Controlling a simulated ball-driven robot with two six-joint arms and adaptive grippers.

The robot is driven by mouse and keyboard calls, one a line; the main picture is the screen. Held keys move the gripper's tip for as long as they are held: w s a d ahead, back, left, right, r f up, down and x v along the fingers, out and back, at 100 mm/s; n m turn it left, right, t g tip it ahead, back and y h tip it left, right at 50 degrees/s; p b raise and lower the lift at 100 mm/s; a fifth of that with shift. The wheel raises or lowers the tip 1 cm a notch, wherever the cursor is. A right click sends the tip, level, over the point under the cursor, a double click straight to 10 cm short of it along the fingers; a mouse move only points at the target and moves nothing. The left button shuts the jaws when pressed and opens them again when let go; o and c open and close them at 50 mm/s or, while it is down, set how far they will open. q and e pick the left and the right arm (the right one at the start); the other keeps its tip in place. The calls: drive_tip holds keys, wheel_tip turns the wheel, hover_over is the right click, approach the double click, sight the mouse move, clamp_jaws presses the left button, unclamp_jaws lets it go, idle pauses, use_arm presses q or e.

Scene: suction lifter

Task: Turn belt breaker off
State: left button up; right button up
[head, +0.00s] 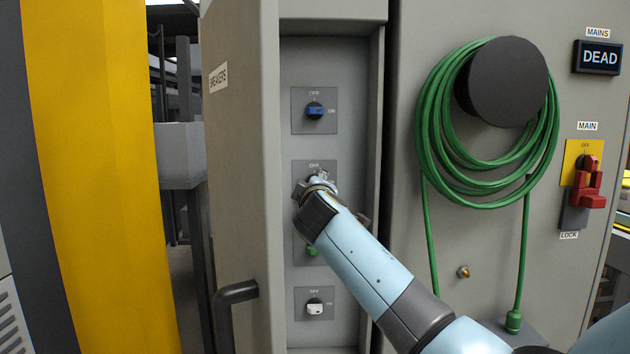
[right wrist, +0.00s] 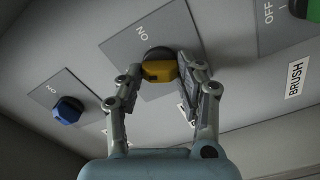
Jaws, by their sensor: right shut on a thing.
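In the right wrist view a yellow rotary knob (right wrist: 160,70) on a grey plate sits between the fingertips of my right gripper (right wrist: 162,75), which is shut on it. In the head view my right gripper (head: 315,186) is at the second switch plate (head: 300,170) in the open BREAKERS cabinet and hides the knob. The knob's exact pointing is unclear. My left gripper is not in view.
A blue knob (head: 314,110) is above, a green knob (head: 311,250) and white knob (head: 314,306) below. The cabinet door (head: 240,180) stands open at left with a dark handle (head: 232,294). At right are a coiled green hose (head: 440,130), red MAIN switch (head: 587,185) and DEAD display (head: 597,57).

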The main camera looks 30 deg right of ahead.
drive_tip(key=n+p, duration=0.2)
drive_tip(key=n, duration=0.2)
drive_tip(key=shift+n, duration=0.4)
idle(0.4)
drive_tip(key=o, duration=1.2)
drive_tip(key=shift+a, duration=0.1)
drive_tip(key=shift+c, duration=0.2)
drive_tip(key=v, duration=1.2)
